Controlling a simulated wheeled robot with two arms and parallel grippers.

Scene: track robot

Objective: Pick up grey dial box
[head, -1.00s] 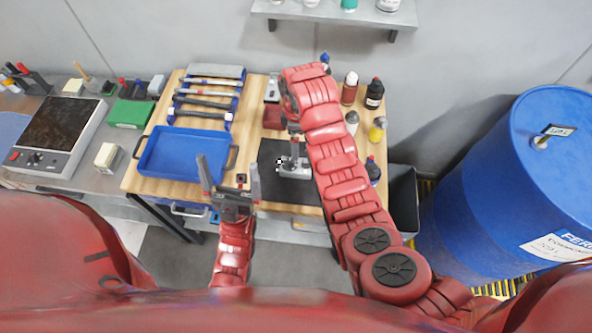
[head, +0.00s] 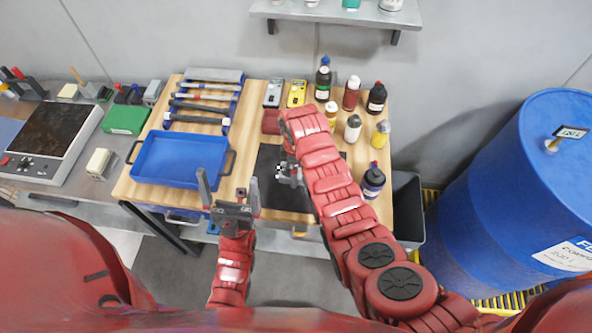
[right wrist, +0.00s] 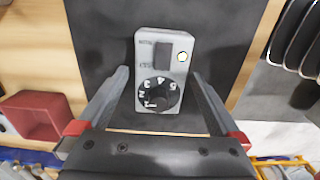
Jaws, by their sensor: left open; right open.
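The grey dial box (right wrist: 173,52) lies on a black mat (right wrist: 100,30) in the right wrist view. My right gripper (right wrist: 160,75) is open, with one finger on each side of the box in the picture. I cannot tell whether the fingers touch it. In the head view my right arm and gripper largely cover the box on the mat (head: 268,187). My left gripper (head: 229,188) is open and empty at the bench's front edge, in front of the blue tray.
The blue tray (head: 133,172) is left of the mat, with tools behind it. A dark red open box (head: 270,122), a grey meter (head: 272,93) and a yellow meter (head: 297,93) are behind the mat. Several bottles stand right. A blue drum (head: 500,190) is beyond the bench.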

